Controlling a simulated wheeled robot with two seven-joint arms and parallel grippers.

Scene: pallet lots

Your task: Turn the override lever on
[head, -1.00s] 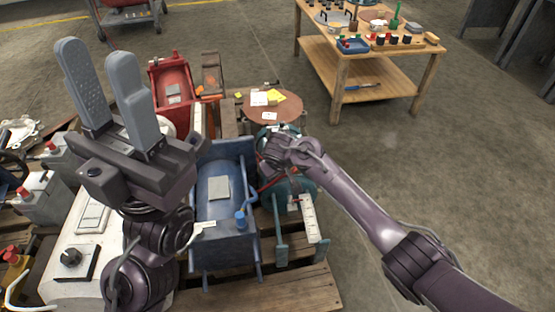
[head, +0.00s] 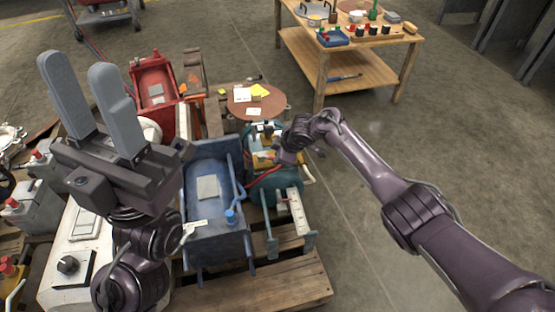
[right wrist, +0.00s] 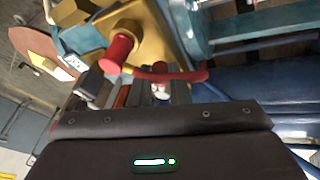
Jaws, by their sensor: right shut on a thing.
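The teal machine (head: 277,187) stands on the pallet, with gold-coloured fittings (head: 263,160) on top. In the right wrist view, a gold block (right wrist: 148,35) carries a red-knobbed handle (right wrist: 117,52) and a red bar beyond my jaws. My right gripper (right wrist: 135,93) is shut on a small part there, apparently the override lever; the hold is mostly hidden and the lever's setting cannot be read. My left gripper (head: 92,105) is open and empty, raised at the left with its fingers up.
A blue machine (head: 212,190) stands close left of the teal one, and a red one (head: 152,85) behind. A round brown top (head: 255,103) with papers lies behind the teal machine. A wooden workbench (head: 335,50) stands farther back.

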